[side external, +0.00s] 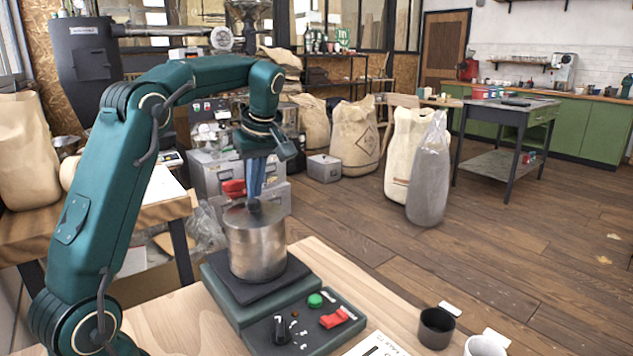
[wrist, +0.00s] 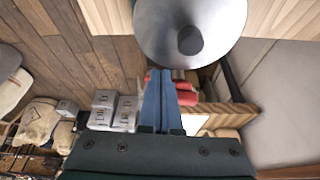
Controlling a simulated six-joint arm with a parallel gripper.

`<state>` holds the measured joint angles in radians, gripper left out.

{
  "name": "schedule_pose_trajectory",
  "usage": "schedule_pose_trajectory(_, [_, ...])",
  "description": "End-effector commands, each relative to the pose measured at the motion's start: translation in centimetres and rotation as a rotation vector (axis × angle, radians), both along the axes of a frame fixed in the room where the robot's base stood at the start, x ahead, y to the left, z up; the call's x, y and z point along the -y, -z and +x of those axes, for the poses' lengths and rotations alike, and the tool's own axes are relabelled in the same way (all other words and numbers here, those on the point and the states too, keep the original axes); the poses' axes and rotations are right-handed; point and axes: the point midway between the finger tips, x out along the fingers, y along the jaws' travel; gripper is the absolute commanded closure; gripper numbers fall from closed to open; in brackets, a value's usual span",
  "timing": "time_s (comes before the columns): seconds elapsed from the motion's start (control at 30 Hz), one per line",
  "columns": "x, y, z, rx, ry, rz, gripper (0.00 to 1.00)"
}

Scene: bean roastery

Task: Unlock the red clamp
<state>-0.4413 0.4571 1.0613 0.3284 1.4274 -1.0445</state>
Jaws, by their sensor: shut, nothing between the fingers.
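A red part, which looks like the red clamp (side external: 233,188), shows just left of my fingers and behind the metal canister's top in the side view. Red pieces also show just right of my fingertips in the wrist view (wrist: 187,98), partly hidden by the fingers. I cannot tell the clamp's lever position. My gripper (side external: 254,195) points down above the canister (side external: 254,245), its blue fingers together and empty. In the wrist view the fingertips (wrist: 161,72) lie just below the canister's round top (wrist: 160,38). Contact with the red part or the canister's dark knob (wrist: 190,40) cannot be told.
The canister stands on a dark green base with a control panel (side external: 305,335), which carries a green button (side external: 315,300) and a red switch (side external: 334,318). A dark cup (side external: 436,328) and a white cup (side external: 485,346) stand to the right. Sacks and metal boxes are behind.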

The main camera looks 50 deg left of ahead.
Motion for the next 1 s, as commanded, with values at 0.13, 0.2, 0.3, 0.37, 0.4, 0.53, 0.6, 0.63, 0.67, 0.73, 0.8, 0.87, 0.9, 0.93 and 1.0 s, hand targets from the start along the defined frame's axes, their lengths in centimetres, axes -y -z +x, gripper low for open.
schedule_pose_trajectory(0.13, [-0.2,0.0,0.2,0.0,0.001,-0.001,1.0])
schedule_pose_trajectory(0.2, [-0.2,0.0,0.2,0.0,0.002,-0.001,1.0])
schedule_pose_trajectory(0.3, [-0.2,0.0,0.3,0.0,0.002,-0.001,1.0])
schedule_pose_trajectory(0.37, [-0.2,0.0,0.3,0.0,0.003,-0.001,1.0])
schedule_pose_trajectory(0.4, [-0.2,0.0,0.3,0.0,0.003,-0.001,1.0])
schedule_pose_trajectory(0.53, [-0.3,0.0,0.3,0.0,0.003,-0.001,1.0])
schedule_pose_trajectory(0.6, [-0.2,0.0,0.3,0.0,0.003,-0.001,1.0])
schedule_pose_trajectory(0.63, [-0.2,0.0,0.3,0.0,0.003,-0.001,1.0])
schedule_pose_trajectory(0.67, [-0.2,0.0,0.3,0.0,0.003,-0.001,1.0])
schedule_pose_trajectory(0.73, [-0.2,0.0,0.3,0.0,0.003,-0.001,1.0])
schedule_pose_trajectory(0.8, [-0.2,0.0,0.3,0.001,0.004,-0.001,1.0])
schedule_pose_trajectory(0.87, [-0.2,-0.2,0.3,0.0,0.004,0.0,1.0])
schedule_pose_trajectory(0.9, [-0.1,-0.5,0.3,0.001,0.005,0.0,1.0])
schedule_pose_trajectory(0.93, [0.0,-0.7,0.3,0.002,0.005,0.001,1.0])
schedule_pose_trajectory(1.0, [0.3,-1.4,0.3,0.004,0.005,0.002,1.0])
